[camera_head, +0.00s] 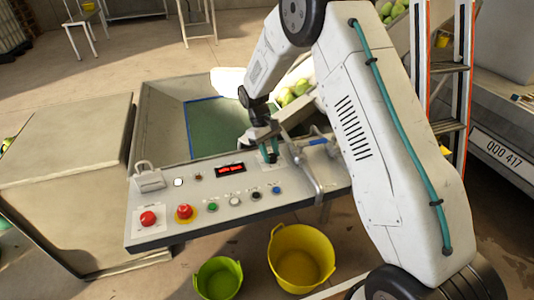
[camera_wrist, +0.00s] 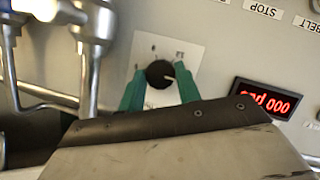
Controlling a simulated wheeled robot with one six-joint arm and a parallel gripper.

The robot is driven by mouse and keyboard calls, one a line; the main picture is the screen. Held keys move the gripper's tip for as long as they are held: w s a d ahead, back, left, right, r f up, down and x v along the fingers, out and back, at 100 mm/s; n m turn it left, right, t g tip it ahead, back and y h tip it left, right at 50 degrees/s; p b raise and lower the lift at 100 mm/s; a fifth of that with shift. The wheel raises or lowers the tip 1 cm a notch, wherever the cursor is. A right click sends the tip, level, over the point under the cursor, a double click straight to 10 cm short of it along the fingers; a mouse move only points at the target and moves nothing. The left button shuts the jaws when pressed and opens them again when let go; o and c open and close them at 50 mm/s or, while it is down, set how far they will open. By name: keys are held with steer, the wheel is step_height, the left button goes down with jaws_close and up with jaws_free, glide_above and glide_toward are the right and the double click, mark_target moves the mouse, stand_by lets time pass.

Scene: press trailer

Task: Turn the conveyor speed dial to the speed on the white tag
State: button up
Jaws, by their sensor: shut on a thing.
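The speed dial is a round black knob (camera_wrist: 160,73) with a white pointer mark, on a pale plate (camera_wrist: 191,54) in the wrist view. The pointer is toward the right of that picture. My gripper (camera_wrist: 160,78) has its two teal fingers on either side of the knob, shut on it. In the head view my gripper (camera_head: 269,152) is at the panel's far right part and hides the dial. The red display (camera_head: 230,169) also shows in the wrist view (camera_wrist: 263,101), where it seems to read "spd 000". I cannot make out a white tag with a readable speed.
The control panel (camera_head: 215,215) carries red, green, white, black and blue buttons. A metal bracket (camera_head: 308,178) stands close to my gripper's right; metal rods (camera_wrist: 92,60) show left of the dial. Yellow (camera_head: 301,257) and green (camera_head: 218,279) buckets stand on the floor below.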

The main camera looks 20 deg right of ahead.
steer(key=shift+d+m+y, duration=0.15)
steer(key=shift+m+y, duration=0.25)
steer(key=shift+m, duration=0.7)
steer(key=o, duration=1)
steer(key=shift+c, duration=0.2)
steer(key=v, duration=0.7)
steer(key=shift+w+r, duration=0.3)
steer(key=shift+r, duration=0.05)
